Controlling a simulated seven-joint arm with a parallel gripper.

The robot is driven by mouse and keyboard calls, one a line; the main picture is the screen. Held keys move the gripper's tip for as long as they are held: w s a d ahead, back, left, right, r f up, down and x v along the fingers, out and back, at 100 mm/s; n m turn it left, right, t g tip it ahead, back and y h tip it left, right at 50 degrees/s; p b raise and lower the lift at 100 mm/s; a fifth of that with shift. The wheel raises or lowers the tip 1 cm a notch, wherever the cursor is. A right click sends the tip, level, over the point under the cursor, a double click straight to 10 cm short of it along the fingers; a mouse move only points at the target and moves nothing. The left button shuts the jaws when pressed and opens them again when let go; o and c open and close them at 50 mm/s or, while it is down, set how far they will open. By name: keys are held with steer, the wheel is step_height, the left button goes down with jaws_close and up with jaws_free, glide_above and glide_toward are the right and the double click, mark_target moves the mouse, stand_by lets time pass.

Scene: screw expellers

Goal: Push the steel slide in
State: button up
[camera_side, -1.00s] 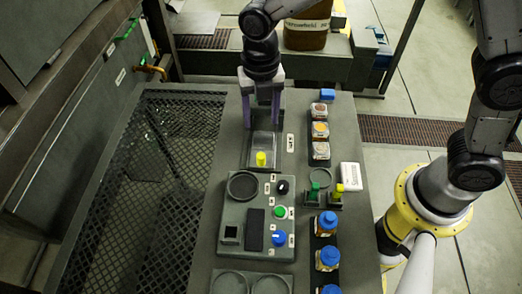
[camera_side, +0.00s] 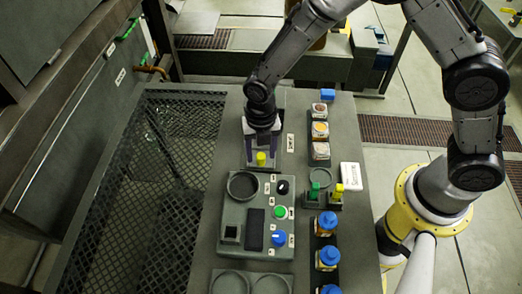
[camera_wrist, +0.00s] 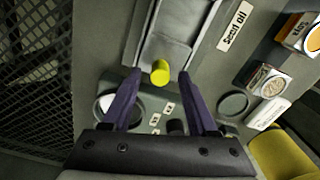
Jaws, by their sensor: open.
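The steel slide (camera_wrist: 165,48) is a flat grey plate with a raised rim in the wrist view. A yellow knob (camera_wrist: 160,72) stands at its near end. In the side view, the knob (camera_side: 261,159) shows just in front of my gripper, and most of the slide is hidden behind the gripper. My gripper (camera_side: 262,155) points down with its purple fingers apart, one on either side of the knob's line. In the wrist view, the fingertips of my gripper (camera_wrist: 160,77) also straddle the knob, with nothing clamped. I cannot tell whether they touch the slide.
A control panel (camera_side: 231,213) with a round dish, a green button and a blue knob lies in front of the slide. Blue-capped jars (camera_side: 327,258), small boxes (camera_side: 320,130) and a white card (camera_side: 351,176) line the right. A mesh grate (camera_side: 120,190) is on the left.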

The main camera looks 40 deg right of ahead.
jaws_close()
stand_by(0.3)
stand_by(1.2)
